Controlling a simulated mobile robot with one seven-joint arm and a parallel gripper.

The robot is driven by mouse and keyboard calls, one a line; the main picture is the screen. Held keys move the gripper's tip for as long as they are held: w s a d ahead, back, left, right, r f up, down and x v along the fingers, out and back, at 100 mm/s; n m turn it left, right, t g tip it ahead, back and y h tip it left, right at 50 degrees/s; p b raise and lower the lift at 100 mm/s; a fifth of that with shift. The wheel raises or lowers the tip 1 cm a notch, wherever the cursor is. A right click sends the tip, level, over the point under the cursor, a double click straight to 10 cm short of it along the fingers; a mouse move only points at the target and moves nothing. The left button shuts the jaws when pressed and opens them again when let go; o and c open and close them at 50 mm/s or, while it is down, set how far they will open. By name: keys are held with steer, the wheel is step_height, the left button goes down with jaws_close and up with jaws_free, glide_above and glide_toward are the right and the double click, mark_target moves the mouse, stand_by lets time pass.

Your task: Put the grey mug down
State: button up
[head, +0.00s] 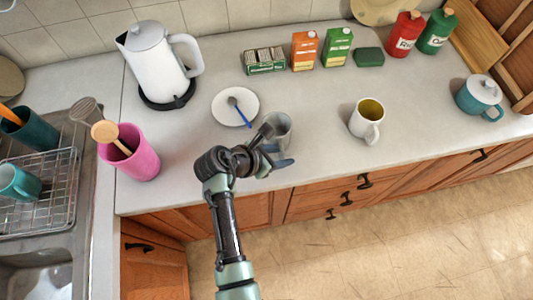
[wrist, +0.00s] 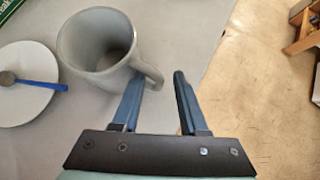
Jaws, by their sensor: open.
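The grey mug (head: 280,126) stands upright on the light counter (head: 320,150), near its front edge, partly hidden by my gripper in the head view. In the wrist view the mug (wrist: 82,50) is at the upper left, empty, with its handle pointing toward my gripper. My gripper (head: 275,148) is open beside the mug on its front side. In the wrist view its two blue fingers (wrist: 160,80) are spread apart, with the end of the handle near the gap between their tips. I cannot tell whether a finger touches the handle.
A white plate (head: 222,108) with a blue-handled spoon lies just left of the mug. A white mug with a yellow inside (head: 359,125) stands to the right. A white kettle (head: 150,55) and pink utensil cup (head: 142,165) are at the left. The counter between the two mugs is clear.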

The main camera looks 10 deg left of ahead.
steer(key=v, duration=0.9)
steer(key=w+a+r+m+t+y, duration=0.1)
steer(key=w+r+m+t+y, duration=0.15)
steer(key=w+r+m, duration=0.4)
steer(key=w+r+m+t+y, duration=0.1)
steer(key=w+r+m+t, duration=0.2)
steer(key=r, duration=0.7)
steer(key=w+r+m+t+y, duration=0.25)
steer(key=r+m+t, duration=0.25)
steer(key=r, duration=1.1)
steer(key=s+d+r+m+t, duration=0.2)
steer(key=s+r+m+t, duration=0.1)
steer(key=r, duration=0.7)
steer(key=s+d+r+m+t, duration=0.2)
steer(key=s+r+m+t, duration=0.2)
steer(key=s+r, duration=0.3)
steer(key=s+d+r+m+t, duration=0.2)
steer(key=s+r+m+t, duration=0.1)
steer(key=r, duration=1)
steer(key=shift+s+d+m+t+y, duration=0.2)
steer(key=shift+s+m+t+y, duration=0.15)
steer(key=shift+s+m, duration=0.6)
